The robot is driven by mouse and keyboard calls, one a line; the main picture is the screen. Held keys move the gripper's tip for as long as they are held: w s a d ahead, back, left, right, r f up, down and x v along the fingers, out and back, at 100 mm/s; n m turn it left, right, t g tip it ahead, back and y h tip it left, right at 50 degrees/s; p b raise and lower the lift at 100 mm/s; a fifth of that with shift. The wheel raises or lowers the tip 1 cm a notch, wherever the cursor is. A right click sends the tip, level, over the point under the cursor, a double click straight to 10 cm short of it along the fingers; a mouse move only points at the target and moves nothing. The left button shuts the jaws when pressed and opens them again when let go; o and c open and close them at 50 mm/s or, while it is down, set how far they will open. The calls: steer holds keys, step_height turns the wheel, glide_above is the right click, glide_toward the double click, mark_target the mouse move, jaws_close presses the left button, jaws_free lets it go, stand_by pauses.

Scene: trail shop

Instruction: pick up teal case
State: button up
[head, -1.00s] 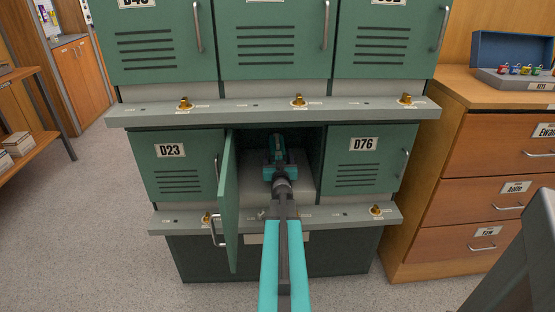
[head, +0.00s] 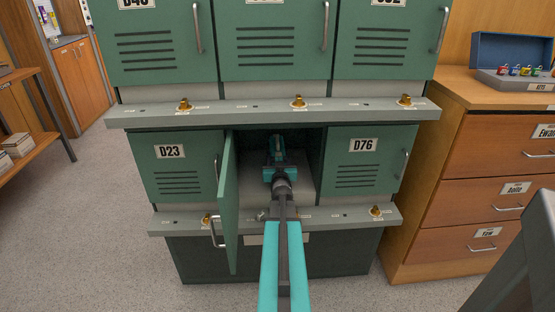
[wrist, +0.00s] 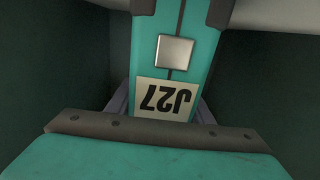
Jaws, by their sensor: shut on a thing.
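The teal case (wrist: 175,60) fills the middle of the wrist view. From there the gripper and arm largely hide the case. I cannot tell whether the case touches the locker floor.
The open green locker door (head: 229,200) stands out close to the left of my arm. Shut lockers D23 (head: 175,170) and D76 (head: 365,165) flank the opening. A grey ledge (head: 340,219) runs below, another (head: 240,112) above. A wooden drawer cabinet (head: 480,175) stands at right.

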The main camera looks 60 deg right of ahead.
mark_target(278, 143)
steer(key=shift+r, duration=0.2)
steer(key=shift+a+r, duration=0.15)
steer(key=shift+r, duration=0.05)
steer(key=shift+s+r, duration=0.1)
steer(key=shift+r, duration=0.6)
step_height(278, 143, up, 6)
steer(key=shift+f+p, duration=0.15)
steer(key=shift+p, duration=0.55)
steer(key=v, duration=0.6)
steer(key=shift+f, duration=0.35)
steer(key=shift+r+p, duration=0.2)
steer(key=shift+p, duration=0.1)
steer(key=p+v, duration=0.2)
steer(key=p, duration=0.4)
steer(key=shift+s+a, duration=0.2)
steer(key=shift+a, duration=0.15)
steer(key=shift+s+a+p, duration=0.15)
steer(key=shift+a+p, duration=0.05)
steer(key=shift+p, duration=0.7)
